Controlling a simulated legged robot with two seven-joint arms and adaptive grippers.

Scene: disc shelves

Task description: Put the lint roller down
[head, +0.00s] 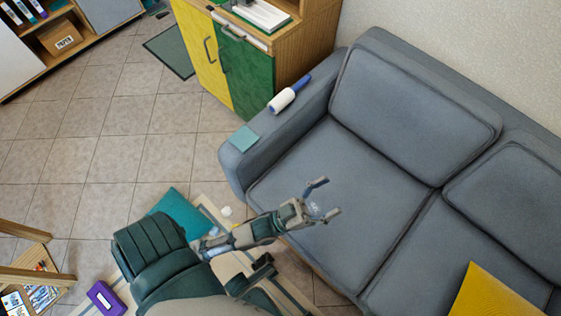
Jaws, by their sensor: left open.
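The lint roller (289,94) has a white roll and a blue handle. It lies on the near-left armrest of the grey sofa (272,132), with its handle toward the cabinet. My left gripper (327,198) is open and empty above the sofa's left seat cushion. It is apart from the lint roller, which lies farther back and to the left. My right gripper is not seen.
A teal cloth (244,139) lies on the front of the armrest. A cabinet with yellow and green doors (245,72) stands behind it. A teal cushion (178,212) and a purple box (106,298) are low on the left. A yellow cushion (490,293) is on the sofa.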

